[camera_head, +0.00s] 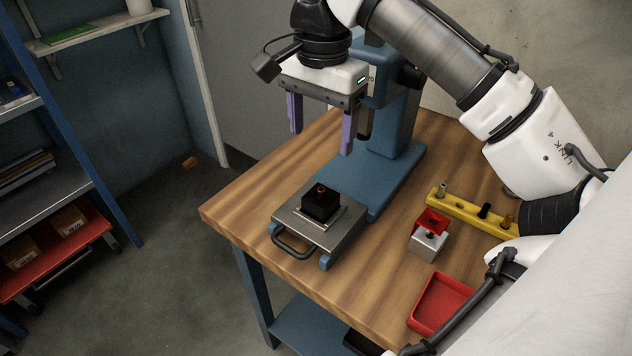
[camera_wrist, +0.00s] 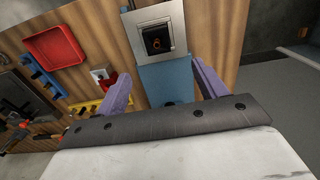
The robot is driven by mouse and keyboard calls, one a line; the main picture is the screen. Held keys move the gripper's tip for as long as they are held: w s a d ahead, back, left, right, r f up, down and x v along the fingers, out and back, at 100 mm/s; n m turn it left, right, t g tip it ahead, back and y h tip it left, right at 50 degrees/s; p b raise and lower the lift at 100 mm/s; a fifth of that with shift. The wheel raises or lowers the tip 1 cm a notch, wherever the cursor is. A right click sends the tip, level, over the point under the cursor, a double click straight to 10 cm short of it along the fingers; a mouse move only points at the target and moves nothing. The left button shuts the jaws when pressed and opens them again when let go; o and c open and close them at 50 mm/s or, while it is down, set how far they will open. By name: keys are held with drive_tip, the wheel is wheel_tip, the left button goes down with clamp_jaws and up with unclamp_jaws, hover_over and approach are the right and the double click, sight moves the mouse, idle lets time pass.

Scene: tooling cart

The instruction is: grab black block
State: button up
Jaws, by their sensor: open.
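The black block (camera_head: 320,203) sits on a grey metal plate (camera_head: 340,232) at the front of a blue press (camera_head: 385,165) on the wooden table. A small reddish-brown ring or peg shows on top of it. In the wrist view the black block (camera_wrist: 157,40) lies beyond the fingertips, near the top of the picture. My gripper (camera_head: 321,142) is open and empty, with its two purple fingers pointing down, above the table and higher than the block. In the wrist view its fingers (camera_wrist: 160,82) stand wide apart.
A yellow rack (camera_head: 465,212) with several pegs, a small grey block with a red top (camera_head: 430,235) and a red tray (camera_head: 440,302) stand on the right of the table. The plate has a dark handle (camera_head: 293,246) at its front. Bare wood (camera_head: 345,295) lies in front.

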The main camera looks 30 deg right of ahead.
drive_tip(key=f, duration=0.1)
hover_over(318, 196)
drive_tip(key=f, duration=0.5)
drive_tip(key=d+f, duration=0.1)
drive_tip(key=f, duration=0.1)
drive_tip(key=shift+f, duration=0.15)
drive_tip(key=shift+s+a+f+p, duration=0.1)
drive_tip(key=shift+a+f+p, duration=0.05)
drive_tip(key=shift+f, duration=0.75)
drive_tip(key=shift+w+a+f+p, duration=0.1)
drive_tip(key=shift+a+f+p, duration=0.1)
drive_tip(key=shift+f, duration=0.7)
drive_tip(key=shift+s+a+f+p, duration=0.1)
drive_tip(key=shift+a+f+p, duration=0.05)
drive_tip(key=shift+f, duration=0.75)
drive_tip(key=c, duration=1.2)
drive_tip(key=shift+r, duration=0.1)
